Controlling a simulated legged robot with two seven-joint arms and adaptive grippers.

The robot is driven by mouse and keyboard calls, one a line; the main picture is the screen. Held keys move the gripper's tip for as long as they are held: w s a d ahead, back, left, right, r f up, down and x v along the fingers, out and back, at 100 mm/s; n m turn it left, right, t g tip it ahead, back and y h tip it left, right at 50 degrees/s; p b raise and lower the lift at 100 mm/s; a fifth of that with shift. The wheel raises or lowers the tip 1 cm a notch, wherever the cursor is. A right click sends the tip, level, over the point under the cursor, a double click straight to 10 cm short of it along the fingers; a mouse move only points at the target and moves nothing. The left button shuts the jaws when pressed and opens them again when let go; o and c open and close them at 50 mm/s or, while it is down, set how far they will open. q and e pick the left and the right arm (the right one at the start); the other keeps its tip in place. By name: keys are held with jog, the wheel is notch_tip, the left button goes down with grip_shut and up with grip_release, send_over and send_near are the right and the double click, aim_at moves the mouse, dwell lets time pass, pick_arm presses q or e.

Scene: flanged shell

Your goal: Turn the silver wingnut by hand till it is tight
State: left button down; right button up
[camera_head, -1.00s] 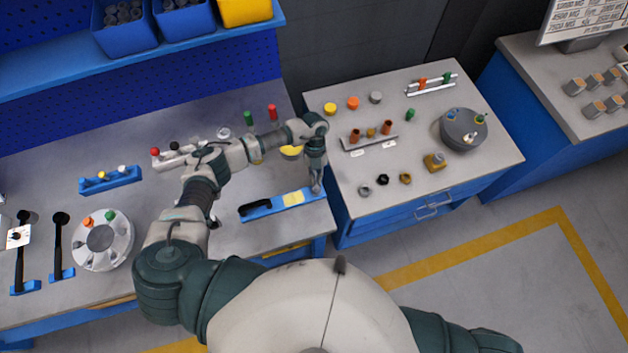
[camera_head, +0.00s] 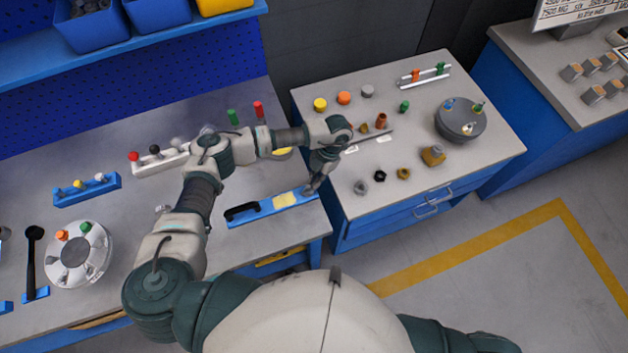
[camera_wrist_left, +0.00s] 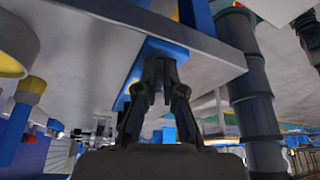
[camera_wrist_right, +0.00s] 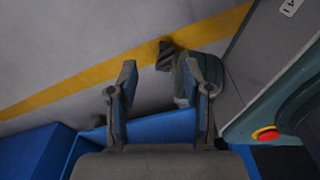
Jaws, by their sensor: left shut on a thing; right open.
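My left gripper (camera_head: 310,189) is at the right end of a blue fixture (camera_head: 240,214) with a black handle and yellow pad, at the workbench's edge. In the left wrist view the left fingers (camera_wrist_left: 158,92) are closed together against the fixture's blue end (camera_wrist_left: 150,50). What they grip is hidden between the fingertips, so I cannot tell whether it is the silver wingnut. I cannot make out the wingnut surely in any view. My right gripper (camera_wrist_right: 160,80) is open and empty, above the floor, and is not visible in the head view.
A grey bench (camera_head: 490,165) at the right holds a round grey flanged part (camera_head: 446,130) and several loose nuts and caps. A silver disc (camera_head: 74,280) and lever fixtures stand at the left. A gap separates the two benches.

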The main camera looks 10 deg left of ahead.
pick_arm(q)
jog(key=shift+s+f+m, duration=0.1)
jog(key=shift+f+m, duration=0.05)
jog(key=shift+m, duration=0.25)
jog(key=shift+d+m+y+b, duration=0.1)
jog(key=shift+m+y+b, duration=0.2)
jog(key=shift+m+b, duration=0.2)
jog(key=shift+s+d+r+m+t, duration=0.1)
jog(key=shift+r+m+t, duration=0.1)
jog(key=shift+m+t, duration=0.25)
pick_arm(e)
jog(key=shift+w+a+f, duration=0.1)
jog(key=shift+w+a, duration=0.1)
jog(key=shift+w, duration=0.75)
jog(key=shift+w+a, duration=0.2)
jog(key=shift+w, duration=0.75)
pick_arm(q)
jog(key=c, duration=1.3)
grip_release()
jog(key=v, duration=1.2)
jog(key=shift+d+f, duration=0.1)
